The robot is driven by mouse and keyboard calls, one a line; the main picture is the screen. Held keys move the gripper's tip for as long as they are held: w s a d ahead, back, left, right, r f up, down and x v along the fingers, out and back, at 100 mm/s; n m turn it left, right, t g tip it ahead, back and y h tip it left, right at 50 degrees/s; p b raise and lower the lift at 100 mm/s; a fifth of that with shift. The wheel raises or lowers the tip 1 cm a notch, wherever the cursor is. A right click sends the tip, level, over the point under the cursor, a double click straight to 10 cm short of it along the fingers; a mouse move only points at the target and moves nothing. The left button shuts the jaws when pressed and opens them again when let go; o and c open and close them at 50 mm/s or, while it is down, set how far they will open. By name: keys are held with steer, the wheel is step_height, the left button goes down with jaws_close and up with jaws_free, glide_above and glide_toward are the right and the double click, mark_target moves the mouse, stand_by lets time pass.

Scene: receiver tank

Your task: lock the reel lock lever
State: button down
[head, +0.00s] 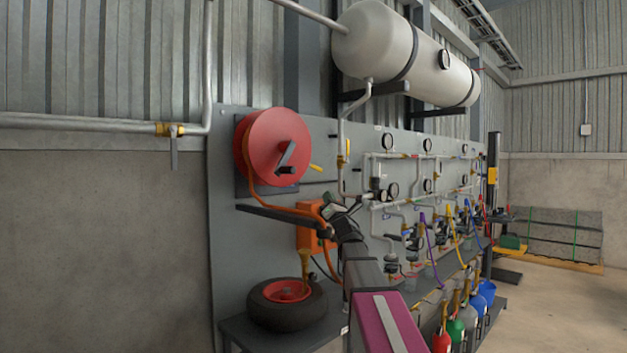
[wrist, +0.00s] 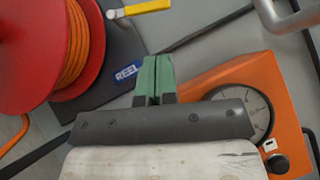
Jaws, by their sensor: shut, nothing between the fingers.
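The red hose reel (head: 275,147) is on the upper left of the grey panel, with orange hose wound on it; it also shows at the left of the wrist view (wrist: 85,45). A yellow-handled lever (head: 316,168), seemingly the reel lock lever, sits just right of the reel. In the wrist view the lever (wrist: 146,8) lies nearly level at the top edge, above a blue REEL label (wrist: 127,72). My gripper (wrist: 154,62) has its green fingers together, empty, below and apart from the lever. In the head view my gripper (head: 328,211) is below and right of the reel.
An orange box with a round gauge (wrist: 240,105) is right of my fingers. A dark bar (head: 282,214) runs below the reel. A tire (head: 287,305) lies on the bench. Pipes and gauges (head: 392,189) fill the panel's right side; a white tank (head: 390,45) hangs above.

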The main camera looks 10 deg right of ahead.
mark_target(316, 168)
steer(key=x, duration=1)
steer(key=shift+w+d+r+n+y, duration=0.1)
steer(key=shift+d+r+n+y, duration=0.05)
steer(key=shift+n+y, duration=0.3)
steer(key=shift+w+d+r+n+y, duration=0.1)
steer(key=shift+n+y, duration=0.35)
steer(key=shift+w+d+r+n+g+y, duration=0.2)
steer(key=shift+r+n+g+y, duration=0.7)
steer(key=shift+n+g+y, duration=1.4)
steer(key=shift+w+d+r+n+g+y, duration=0.1)
steer(key=shift+d+r+n+g+y, duration=0.15)
steer(key=shift+r+n+g+y, duration=2.05)
steer(key=shift+w+d+f+n+g+y, duration=0.35)
steer(key=shift+n+y, duration=1.05)
steer(key=shift+n, duration=2.3)
steer(key=shift+s+a, duration=0.1)
steer(key=shift+s, duration=0.05)
